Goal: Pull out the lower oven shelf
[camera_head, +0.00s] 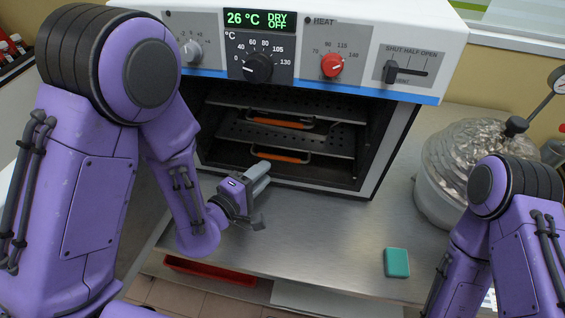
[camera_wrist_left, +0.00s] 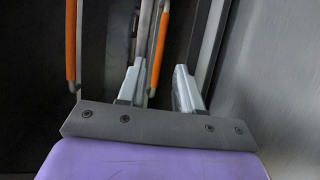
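The lower oven shelf (camera_head: 335,144) is a dark perforated plate inside the open oven, with an orange handle (camera_head: 280,156) at its front. My left gripper (camera_head: 268,175) is open and empty at the oven's mouth, in front of and just below that handle. In the left wrist view the gripper (camera_wrist_left: 160,70) has its two grey fingers apart. The nearer orange handle (camera_wrist_left: 158,50), apparently the lower one, shows in the gap between them, with no clear contact. My right gripper is out of view; only the right arm shows.
The upper shelf (camera_head: 340,105) and its orange handle (camera_head: 281,122) sit just above. The steel table (camera_head: 310,230) is clear in front of the oven, except a teal box (camera_head: 396,262). A round metal vessel (camera_head: 470,155) stands right of the oven.

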